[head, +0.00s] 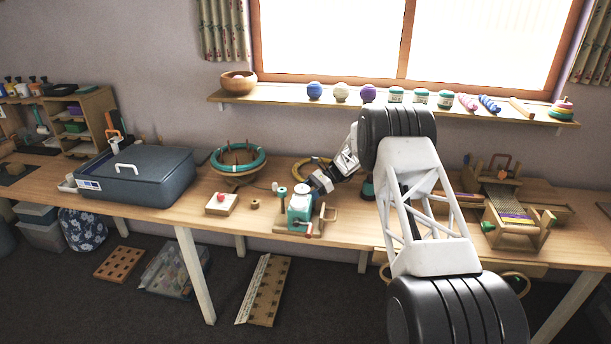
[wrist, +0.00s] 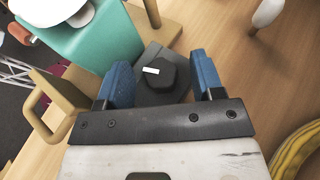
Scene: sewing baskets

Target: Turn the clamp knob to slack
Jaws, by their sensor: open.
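The clamp knob (wrist: 161,72) is a dark, faceted knob with a white mark on its top, on a dark base in the wrist view. Beside it stands a teal machine (wrist: 105,38) with a white top; it also shows on the table in the head view (head: 299,208). My gripper (wrist: 162,76) is open, with one blue finger on either side of the knob in the picture and a gap showing on both sides. In the head view my gripper (head: 317,184) is close against the machine's back right, and the knob cannot be made out there.
A wooden handle (wrist: 50,104) stands left of my gripper in the wrist view. A yellow ring (wrist: 298,150) lies at right. On the table are a wooden block with a red knob (head: 221,203), a round loom (head: 239,162) and a blue-grey case (head: 137,173).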

